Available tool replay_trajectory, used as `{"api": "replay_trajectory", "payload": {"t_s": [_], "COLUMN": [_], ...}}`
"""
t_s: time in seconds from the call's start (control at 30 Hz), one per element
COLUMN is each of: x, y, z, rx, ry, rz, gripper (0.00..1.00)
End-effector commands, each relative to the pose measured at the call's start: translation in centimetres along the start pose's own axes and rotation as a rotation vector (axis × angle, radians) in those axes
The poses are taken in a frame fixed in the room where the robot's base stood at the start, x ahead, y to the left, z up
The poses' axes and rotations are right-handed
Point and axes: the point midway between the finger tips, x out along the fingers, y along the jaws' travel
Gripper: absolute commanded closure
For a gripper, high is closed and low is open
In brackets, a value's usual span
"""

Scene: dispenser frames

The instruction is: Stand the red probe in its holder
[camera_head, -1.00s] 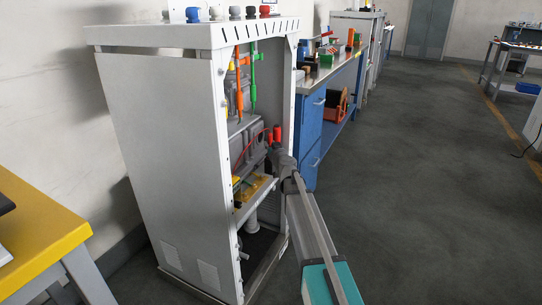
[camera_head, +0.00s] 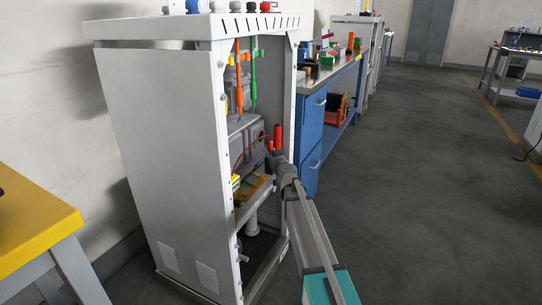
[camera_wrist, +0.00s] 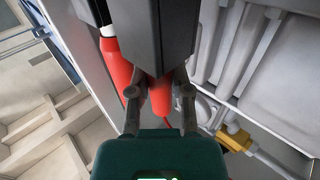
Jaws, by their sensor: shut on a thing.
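My gripper (camera_wrist: 160,100) is shut on a red cylinder, which I take to be the red probe (camera_wrist: 158,97), in the wrist view. A thin red lead runs from its lower end. A second, longer red cylinder (camera_wrist: 116,66) with a pale band stands beside it; I cannot tell whether it belongs to the holder. A dark grey block (camera_wrist: 165,35) hides the probe's far end. In the head view, my gripper (camera_head: 276,162) is at the cabinet's open front, by the upright red cylinder (camera_head: 277,133) and a shorter red piece (camera_head: 270,146). The holder cannot be made out clearly.
The grey cabinet (camera_head: 155,140) has a side wall and posts close to my arm. An orange probe (camera_head: 239,85) and a green probe (camera_head: 254,85) hang upright higher inside. A blue workbench (camera_head: 313,125) stands behind.

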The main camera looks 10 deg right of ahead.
Motion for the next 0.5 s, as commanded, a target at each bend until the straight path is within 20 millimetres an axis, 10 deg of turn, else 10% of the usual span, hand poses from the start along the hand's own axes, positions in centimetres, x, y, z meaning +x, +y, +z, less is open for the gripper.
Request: {"api": "replay_trajectory", "payload": {"t_s": [0.37, 0.4, 0.5], "x": [-0.01, -0.01, -0.01], "y": [0.07, 0.07, 0.09], "z": [0.34, 0.28, 0.23], "rx": [0.000, 0.000, 0.000], "ry": [0.000, 0.000, 0.000], "rz": [0.001, 0.001, 0.001], "gripper": [1.00, 0.70, 0.51]}}
